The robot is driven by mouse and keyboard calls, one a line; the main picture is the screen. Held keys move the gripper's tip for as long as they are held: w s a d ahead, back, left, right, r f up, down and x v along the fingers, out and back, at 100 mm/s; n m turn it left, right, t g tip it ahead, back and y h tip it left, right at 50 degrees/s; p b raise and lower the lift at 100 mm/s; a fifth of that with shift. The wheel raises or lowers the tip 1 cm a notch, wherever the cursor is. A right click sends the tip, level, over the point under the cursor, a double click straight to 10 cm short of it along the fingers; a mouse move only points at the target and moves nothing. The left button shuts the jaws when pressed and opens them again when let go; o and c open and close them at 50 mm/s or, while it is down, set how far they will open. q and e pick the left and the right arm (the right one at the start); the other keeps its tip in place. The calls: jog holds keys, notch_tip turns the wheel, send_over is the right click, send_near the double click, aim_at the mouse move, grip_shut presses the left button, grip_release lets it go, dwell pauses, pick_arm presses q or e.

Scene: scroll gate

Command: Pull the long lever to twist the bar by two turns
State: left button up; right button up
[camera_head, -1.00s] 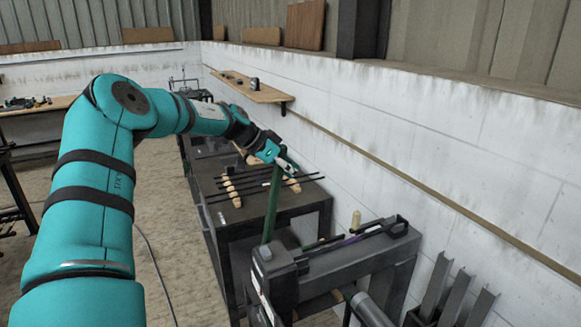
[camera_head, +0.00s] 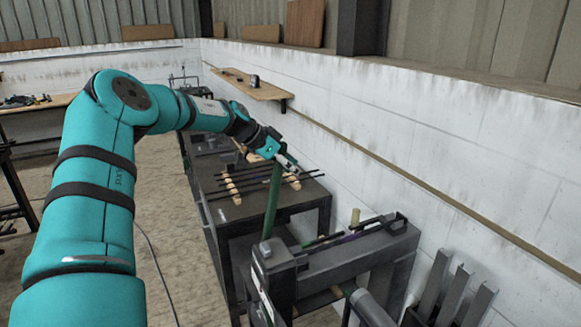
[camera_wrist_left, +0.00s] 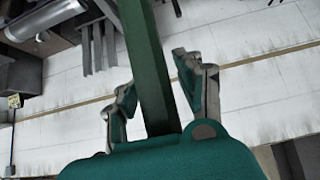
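The long green lever (camera_head: 272,208) stands nearly upright, leaning slightly right at the top, on the dark grey twisting machine (camera_head: 345,262). A thin bar with a purple part (camera_head: 346,239) lies along the machine's top; its twist is too small to tell. My left gripper (camera_head: 289,163) is at the lever's upper end. In the left wrist view the lever (camera_wrist_left: 148,65) passes between the two spread fingers of the left gripper (camera_wrist_left: 158,85). A gap shows between the lever and the right-hand finger. My right gripper is not in view.
A dark workbench (camera_head: 235,208) with several thin rods and wooden handles stands behind the machine. A white wall (camera_head: 430,140) runs along the right, with a wooden shelf (camera_head: 250,86). Grey metal channels (camera_head: 455,290) stand at the lower right. Open floor (camera_head: 165,240) lies left of the workbench.

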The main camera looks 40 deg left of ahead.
pick_arm(q)
jog(key=shift+o, duration=0.3)
jog(key=shift+a, duration=0.1)
jog(key=v, duration=1.2)
jog(key=shift+w+f, duration=0.1)
